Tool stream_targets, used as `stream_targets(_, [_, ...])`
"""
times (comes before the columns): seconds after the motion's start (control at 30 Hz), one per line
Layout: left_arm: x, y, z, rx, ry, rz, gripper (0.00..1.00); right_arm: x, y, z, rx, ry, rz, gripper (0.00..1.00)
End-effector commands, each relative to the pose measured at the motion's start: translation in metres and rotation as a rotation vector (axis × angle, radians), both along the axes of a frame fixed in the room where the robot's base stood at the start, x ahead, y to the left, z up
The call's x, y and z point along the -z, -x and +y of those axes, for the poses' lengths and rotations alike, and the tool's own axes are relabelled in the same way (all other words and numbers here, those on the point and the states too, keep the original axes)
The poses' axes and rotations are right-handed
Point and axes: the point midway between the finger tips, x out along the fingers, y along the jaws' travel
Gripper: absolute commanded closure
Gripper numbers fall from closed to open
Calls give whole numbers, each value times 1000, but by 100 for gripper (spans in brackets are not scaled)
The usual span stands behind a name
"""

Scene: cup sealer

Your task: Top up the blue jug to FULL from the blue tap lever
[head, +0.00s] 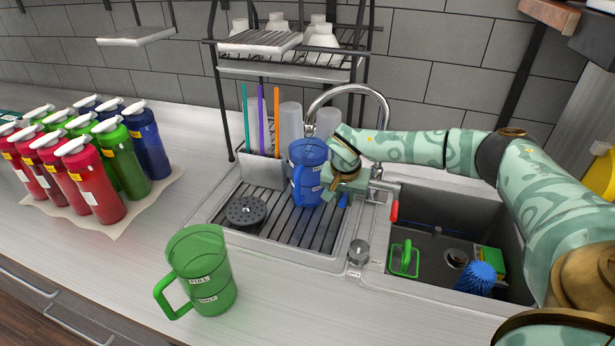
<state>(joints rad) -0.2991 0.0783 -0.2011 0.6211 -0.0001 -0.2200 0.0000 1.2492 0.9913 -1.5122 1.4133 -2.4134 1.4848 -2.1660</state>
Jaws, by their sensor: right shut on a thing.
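The blue jug (308,160) stands upright on the ribbed drainer beneath the chrome tap's (350,89) spout. Its handle faces front left and it bears small white labels. Its water level cannot be made out. My right gripper (345,184) is just right of the jug, by the tap base, with its fingers low. It is shut on the blue tap lever (343,200), whose end shows below the fingers; the grip itself is mostly hidden. The red tap lever (394,211) hangs to the right, apart from the gripper. My left gripper is out of view.
A green jug (203,266) labelled FULL and HALF stands on the front counter. Colored bottles (95,180) crowd the left. A utensil holder (262,168) is behind the drainer. The sink (500,212) holds a blue brush (477,277). A rack (290,70) stands behind.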

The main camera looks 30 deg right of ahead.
Motion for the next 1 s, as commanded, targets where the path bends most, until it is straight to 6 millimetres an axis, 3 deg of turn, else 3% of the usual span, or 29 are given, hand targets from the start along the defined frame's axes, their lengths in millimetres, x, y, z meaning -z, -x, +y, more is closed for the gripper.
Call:
stream_targets(0.57, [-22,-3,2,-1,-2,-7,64,-26,-2,-9,9,7,1,94])
stream_targets(1.0, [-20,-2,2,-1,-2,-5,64,-22,-1,-9,10,6,5,94])
